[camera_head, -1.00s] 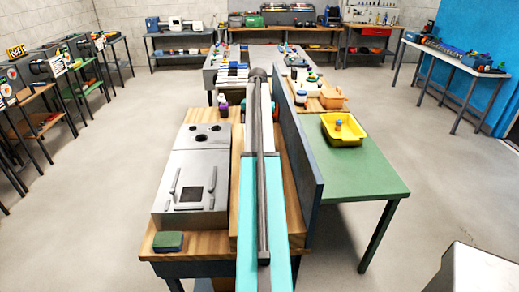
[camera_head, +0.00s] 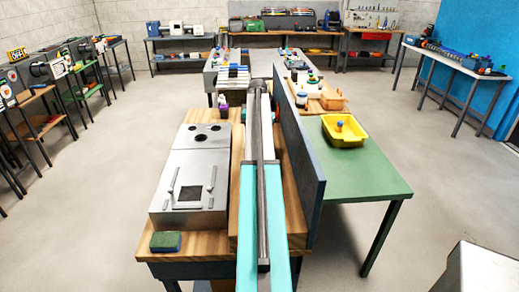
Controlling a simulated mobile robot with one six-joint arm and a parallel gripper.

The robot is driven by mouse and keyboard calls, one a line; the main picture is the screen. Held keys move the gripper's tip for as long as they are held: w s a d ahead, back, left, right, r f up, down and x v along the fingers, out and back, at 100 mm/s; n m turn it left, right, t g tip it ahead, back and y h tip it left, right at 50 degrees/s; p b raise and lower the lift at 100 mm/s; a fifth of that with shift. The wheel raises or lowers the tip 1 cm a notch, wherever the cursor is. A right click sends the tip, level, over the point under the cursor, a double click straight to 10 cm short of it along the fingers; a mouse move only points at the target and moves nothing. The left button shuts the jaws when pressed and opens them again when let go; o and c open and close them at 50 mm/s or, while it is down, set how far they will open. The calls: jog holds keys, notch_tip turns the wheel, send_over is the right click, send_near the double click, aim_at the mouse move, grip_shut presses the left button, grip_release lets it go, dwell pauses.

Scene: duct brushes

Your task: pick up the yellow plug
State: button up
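I cannot make out a yellow plug for certain in the head view. A yellow tray (camera_head: 345,142) sits on the green tabletop right of the upright dark panel. A small blue and orange-yellow item (camera_head: 340,125) is in the tray, too small to identify. My gripper is not in view.
Open floor lies on both sides.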

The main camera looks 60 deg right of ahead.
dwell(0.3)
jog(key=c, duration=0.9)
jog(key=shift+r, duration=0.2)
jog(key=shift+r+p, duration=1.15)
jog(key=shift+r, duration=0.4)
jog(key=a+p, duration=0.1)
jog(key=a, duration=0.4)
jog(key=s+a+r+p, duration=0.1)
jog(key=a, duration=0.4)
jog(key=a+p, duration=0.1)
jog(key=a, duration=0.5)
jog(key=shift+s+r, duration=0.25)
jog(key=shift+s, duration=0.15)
